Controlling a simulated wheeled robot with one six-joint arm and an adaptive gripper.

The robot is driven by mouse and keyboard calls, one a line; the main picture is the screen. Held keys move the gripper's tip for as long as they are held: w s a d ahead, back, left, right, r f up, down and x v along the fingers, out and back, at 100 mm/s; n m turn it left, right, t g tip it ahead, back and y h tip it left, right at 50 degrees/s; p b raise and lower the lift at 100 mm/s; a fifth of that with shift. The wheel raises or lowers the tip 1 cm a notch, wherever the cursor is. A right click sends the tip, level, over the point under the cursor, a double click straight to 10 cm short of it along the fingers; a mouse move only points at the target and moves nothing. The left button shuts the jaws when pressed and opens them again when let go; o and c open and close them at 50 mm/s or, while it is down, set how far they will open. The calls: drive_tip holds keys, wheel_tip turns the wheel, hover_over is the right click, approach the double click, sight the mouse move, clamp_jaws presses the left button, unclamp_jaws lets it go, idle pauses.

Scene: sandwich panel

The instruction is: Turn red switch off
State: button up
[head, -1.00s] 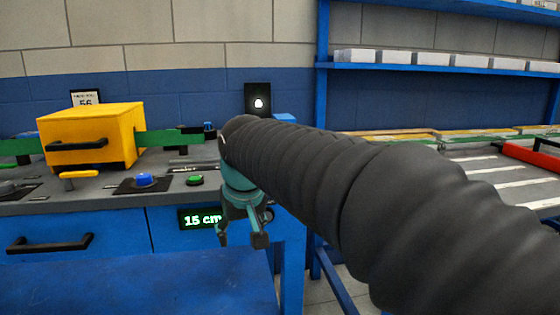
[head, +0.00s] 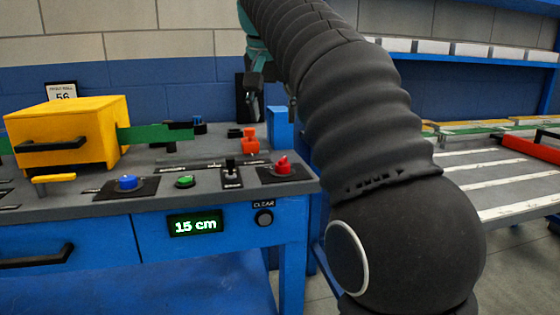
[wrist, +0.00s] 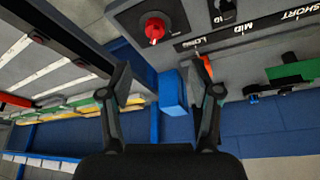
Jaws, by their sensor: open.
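The red switch (head: 283,166) is a red knob on a dark square plate at the right end of the grey panel top. In the wrist view the red switch (wrist: 155,29) shows at the top, beyond the fingertips. My gripper (head: 273,98) is open and empty, above the back right of the panel and apart from the switch. In the wrist view its two fingers (wrist: 161,72) are spread wide, with nothing between them touching.
A black toggle (head: 231,170), green button (head: 185,181) and blue knob (head: 127,183) line the panel front left of the switch. An orange-red piece (head: 250,142) and a blue block (head: 280,128) stand behind it. A yellow box (head: 68,133) stands at left.

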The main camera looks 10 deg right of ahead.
sight(282, 160)
drive_tip(key=b+x, duration=0.1)
drive_tip(key=x, duration=0.3)
drive_tip(key=b+x, duration=0.1)
drive_tip(key=x, duration=0.4)
drive_tip(key=d+b+x, duration=0.1)
drive_tip(key=b+x, duration=0.1)
drive_tip(key=x, duration=0.3)
drive_tip(key=shift+r, duration=0.15)
drive_tip(key=shift+c, duration=0.2)
